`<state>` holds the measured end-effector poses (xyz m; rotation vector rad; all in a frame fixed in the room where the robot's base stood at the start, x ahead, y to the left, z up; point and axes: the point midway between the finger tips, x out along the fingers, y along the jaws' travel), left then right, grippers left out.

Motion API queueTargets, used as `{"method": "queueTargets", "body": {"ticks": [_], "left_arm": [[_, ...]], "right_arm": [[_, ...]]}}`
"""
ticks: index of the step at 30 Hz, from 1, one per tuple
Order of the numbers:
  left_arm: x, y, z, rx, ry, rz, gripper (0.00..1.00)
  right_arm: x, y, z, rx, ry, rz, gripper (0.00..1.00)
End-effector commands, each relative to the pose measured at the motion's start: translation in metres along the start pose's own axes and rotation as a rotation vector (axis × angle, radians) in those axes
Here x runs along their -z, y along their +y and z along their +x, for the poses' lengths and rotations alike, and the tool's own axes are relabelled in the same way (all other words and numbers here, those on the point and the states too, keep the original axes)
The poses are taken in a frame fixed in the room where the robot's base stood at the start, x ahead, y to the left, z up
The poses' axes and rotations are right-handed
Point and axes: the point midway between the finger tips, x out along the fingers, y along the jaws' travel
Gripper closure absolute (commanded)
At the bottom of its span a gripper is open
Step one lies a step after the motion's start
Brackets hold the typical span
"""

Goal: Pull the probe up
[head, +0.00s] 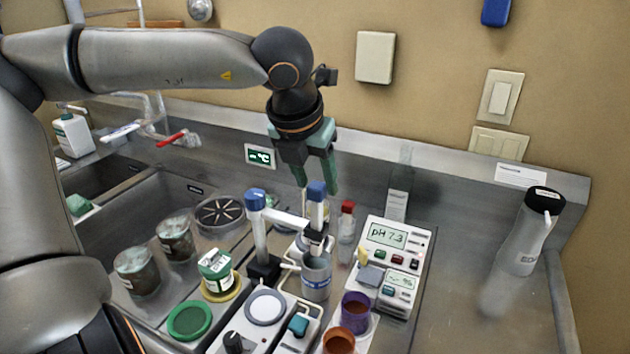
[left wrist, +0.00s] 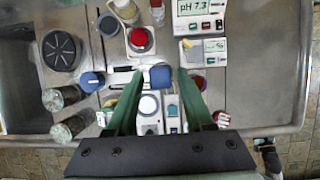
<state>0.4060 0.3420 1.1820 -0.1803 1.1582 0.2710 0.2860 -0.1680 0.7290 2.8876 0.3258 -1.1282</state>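A probe with a blue cap (head: 317,192) stands upright above a grey cup (head: 316,278), held at a white stand arm; its lower end is hidden in the cup. The stand's post has a blue top (head: 255,200). My left gripper (head: 318,188) points down over the probe, with its green fingers apart and the cap between or just below the tips; I cannot tell contact. In the left wrist view the cap (left wrist: 160,76) shows between the open fingertips (left wrist: 160,70). My right gripper is not in view.
A red-capped vial (head: 347,220) is close beside the probe. Purple (head: 355,310) and brown cups stand in front. Sinks lie left; the counter at right is mostly clear.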

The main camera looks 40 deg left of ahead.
Motion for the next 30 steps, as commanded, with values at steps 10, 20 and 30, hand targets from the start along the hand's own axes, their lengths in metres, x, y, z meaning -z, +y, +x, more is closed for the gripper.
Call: {"method": "queueTargets", "body": {"ticks": [10,20,30], "left_arm": [[0.002,0.000,0.002,0.000,0.007,0.000,0.35],[0.001,0.000,-0.044,-0.001,0.000,-0.002,0.35],[0.000,0.000,-0.110,-0.002,0.002,-0.001,0.35]], "right_arm": [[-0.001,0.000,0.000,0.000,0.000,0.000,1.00],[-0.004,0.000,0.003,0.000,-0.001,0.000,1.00],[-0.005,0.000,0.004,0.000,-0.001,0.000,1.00]]}}
